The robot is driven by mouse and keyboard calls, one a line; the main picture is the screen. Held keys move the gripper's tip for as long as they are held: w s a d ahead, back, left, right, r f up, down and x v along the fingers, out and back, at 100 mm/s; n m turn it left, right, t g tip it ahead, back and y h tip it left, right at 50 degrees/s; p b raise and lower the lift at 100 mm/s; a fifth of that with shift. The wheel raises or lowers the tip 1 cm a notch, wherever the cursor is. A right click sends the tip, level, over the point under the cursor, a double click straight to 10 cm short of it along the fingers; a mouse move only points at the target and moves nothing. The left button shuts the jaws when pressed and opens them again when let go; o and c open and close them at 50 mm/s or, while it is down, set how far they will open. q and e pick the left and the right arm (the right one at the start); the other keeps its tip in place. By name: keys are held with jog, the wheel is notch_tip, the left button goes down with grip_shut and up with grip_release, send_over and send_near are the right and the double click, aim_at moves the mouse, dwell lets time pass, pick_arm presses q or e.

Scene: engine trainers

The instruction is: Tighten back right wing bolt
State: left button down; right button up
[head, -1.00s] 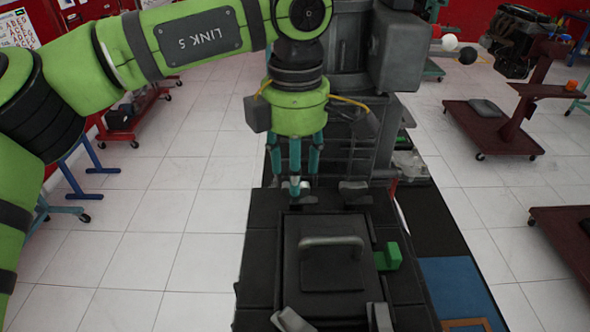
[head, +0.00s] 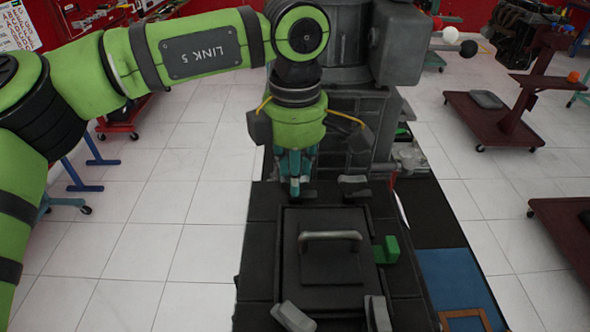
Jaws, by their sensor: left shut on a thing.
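A dark square plate (head: 331,258) with a grey handle (head: 330,236) sits on the black bench top. Grey wing bolts stand around it. The back wing bolt on the picture's right (head: 354,187) is free, with nothing touching it. My left gripper (head: 295,190) points straight down at the back corner on the picture's left. Its teal fingers are shut on the wing bolt there, which they mostly hide. Two more wing bolts stand at the front, one on the left (head: 293,317) and one on the right (head: 377,314). My right gripper is not in view.
A green block (head: 387,250) sits at the plate's right edge. A tall grey machine (head: 345,125) rises close behind the gripper. A blue mat (head: 450,280) lies on the right. Open tiled floor (head: 190,230) lies to the left.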

pick_arm(q)
jog(key=shift+m, duration=0.3)
jog(key=m+b, duration=0.1)
jog(key=m, duration=0.2)
jog(key=shift+d+f, duration=0.1)
jog(key=m, duration=0.4)
jog(key=shift+m, duration=0.3)
jog(key=m, duration=0.4)
jog(key=shift+s+d+b, duration=0.15)
jog(key=shift+b, duration=0.15)
jog(key=m, duration=0.5)
jog(key=shift+s, duration=0.1)
jog(key=shift+m, duration=0.4)
jog(key=c, duration=1)
grip_release()
jog(key=shift+c, duration=0.2)
